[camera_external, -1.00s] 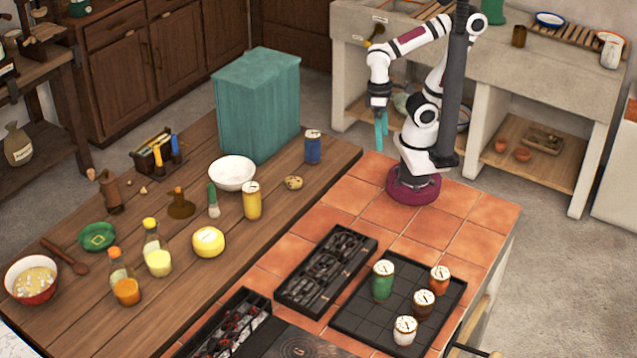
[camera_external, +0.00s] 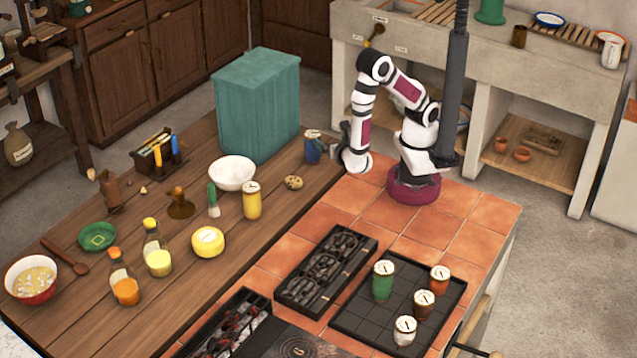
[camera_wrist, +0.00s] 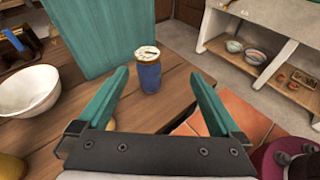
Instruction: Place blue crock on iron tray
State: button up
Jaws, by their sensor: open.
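The blue crock (camera_external: 311,148) stands upright on the wooden table, right of the teal box; it has a pale lid. In the wrist view the blue crock (camera_wrist: 148,72) stands ahead, between the lines of my two teal fingers. My gripper (camera_wrist: 163,80) is open and empty. In the external view my gripper (camera_external: 322,148) is low beside the crock's right side; its fingers are partly hard to make out there. The dark iron tray (camera_external: 365,312) lies on the tiles at the front right.
The tall teal box (camera_external: 258,105) stands close left of the blue crock. A white bowl (camera_external: 232,174), yellow crock (camera_external: 251,201) and cookie-like item (camera_external: 293,183) are nearby. A black grate (camera_external: 325,270) lies left of the tray. Tiles between my base and the tray are clear.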

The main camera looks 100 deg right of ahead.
aim_at(309, 132)
jog(key=w+d+f, duration=0.1)
jog(key=d, duration=0.3)
jog(key=w+d+f+n+t, duration=0.1)
jog(key=d+f, duration=0.1)
jog(key=d, duration=0.3)
jog(key=w+d+f+n, duration=0.1)
jog(key=w+d+f, duration=0.1)
jog(key=d, duration=0.3)
jog(key=shift+d+f, duration=0.25)
jog(key=shift+w, duration=0.1)
grip_shut()
